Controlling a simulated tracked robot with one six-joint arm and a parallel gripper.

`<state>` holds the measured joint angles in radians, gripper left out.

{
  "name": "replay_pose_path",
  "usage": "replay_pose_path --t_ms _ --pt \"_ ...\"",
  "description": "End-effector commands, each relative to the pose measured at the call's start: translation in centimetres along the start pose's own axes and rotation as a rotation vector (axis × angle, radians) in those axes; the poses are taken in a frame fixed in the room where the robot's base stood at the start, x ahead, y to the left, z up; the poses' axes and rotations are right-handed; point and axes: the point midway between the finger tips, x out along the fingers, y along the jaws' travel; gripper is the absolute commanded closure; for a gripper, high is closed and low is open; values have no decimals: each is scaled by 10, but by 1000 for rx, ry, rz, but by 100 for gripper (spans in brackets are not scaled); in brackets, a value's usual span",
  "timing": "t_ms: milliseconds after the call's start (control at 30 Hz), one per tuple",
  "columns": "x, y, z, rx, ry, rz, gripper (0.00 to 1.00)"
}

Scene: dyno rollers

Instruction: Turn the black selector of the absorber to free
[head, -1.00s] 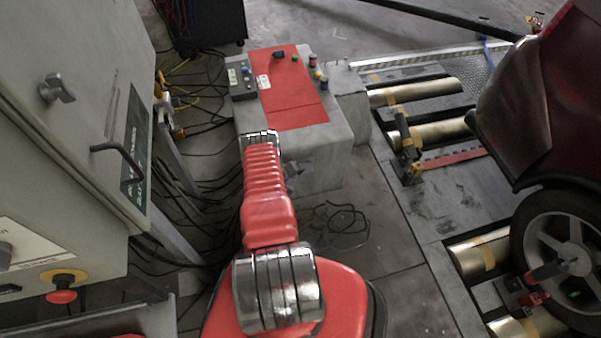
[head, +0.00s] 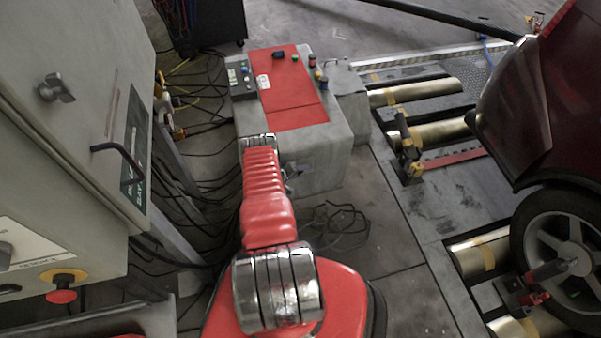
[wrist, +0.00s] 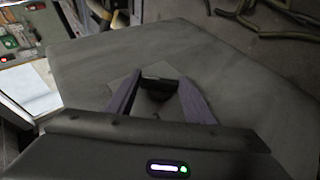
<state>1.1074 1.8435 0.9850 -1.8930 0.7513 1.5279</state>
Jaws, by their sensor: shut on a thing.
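The absorber is a grey box with a red top panel (head: 290,98), standing beyond my arm in the head view. My arm reaches to its near face and covers part of it. In the wrist view, the black selector (wrist: 158,72) sits on a square plate on a broad grey face (wrist: 235,85). My gripper (wrist: 157,82) has its two fingers on either side of the selector and is shut on it. The selector's lower part is dark, and I cannot read any position marks. The gripper itself is mostly hidden behind my arm in the head view.
A grey cabinet (head: 60,120) with a handle and a red stop button (head: 62,296) stands close on the left. Cables (head: 340,220) lie on the floor by the absorber. Rollers (head: 425,92) and a red car (head: 540,95) are on the right.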

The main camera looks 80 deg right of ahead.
Motion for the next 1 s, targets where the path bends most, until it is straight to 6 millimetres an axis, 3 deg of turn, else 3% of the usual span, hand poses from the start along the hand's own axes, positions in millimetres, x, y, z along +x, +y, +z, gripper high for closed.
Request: replay_pose_path --t_ms 500,900,933,1000 --pt "0 -8 -1 -82 5 186 75" --pt "-1 -8 0 -91 2 206 75" --pt "-1 -8 0 -91 2 205 52" --pt "-1 -8 0 -91 2 206 47"
